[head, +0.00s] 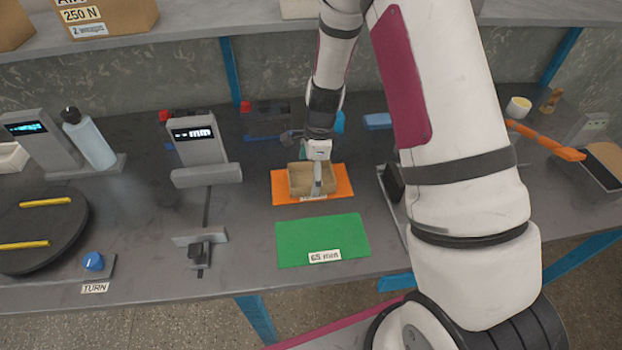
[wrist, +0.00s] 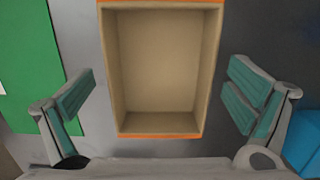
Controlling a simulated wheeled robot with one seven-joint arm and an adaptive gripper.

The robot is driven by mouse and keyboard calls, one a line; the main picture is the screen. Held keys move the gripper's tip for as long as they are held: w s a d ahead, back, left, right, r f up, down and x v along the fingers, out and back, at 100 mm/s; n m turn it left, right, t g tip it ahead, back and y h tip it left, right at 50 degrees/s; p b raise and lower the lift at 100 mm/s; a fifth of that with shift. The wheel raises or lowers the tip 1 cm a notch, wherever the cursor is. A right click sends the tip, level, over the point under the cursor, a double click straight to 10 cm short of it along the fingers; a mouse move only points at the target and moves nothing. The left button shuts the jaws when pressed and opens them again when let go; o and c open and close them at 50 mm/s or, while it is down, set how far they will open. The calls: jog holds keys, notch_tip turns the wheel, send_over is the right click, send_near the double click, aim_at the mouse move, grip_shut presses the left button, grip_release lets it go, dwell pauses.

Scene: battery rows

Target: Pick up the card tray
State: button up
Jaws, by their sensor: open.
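The card tray (head: 297,179) is a small open tan box on the orange mat (head: 284,194) in the head view. In the wrist view the card tray (wrist: 205,70) appears from above, empty, with its long sides running away from me. My gripper (head: 316,178) is over the tray in the head view. In the wrist view my gripper (wrist: 160,102) is open, with one teal-padded finger on each side of the tray and a visible gap on both sides. My gripper hides part of the tray in the head view.
A green mat (head: 322,240) labelled 65 mm lies in front of the orange mat. A grey display reading mm (head: 196,140) stands to the left, with a small slider fixture (head: 201,250) before it. A black turntable (head: 40,225) is at far left.

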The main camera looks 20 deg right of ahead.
jog(key=shift+f, duration=0.35)
jog(key=c, duration=1.1)
jog(key=shift+r, duration=0.1)
jog(key=shift+c, duration=0.2)
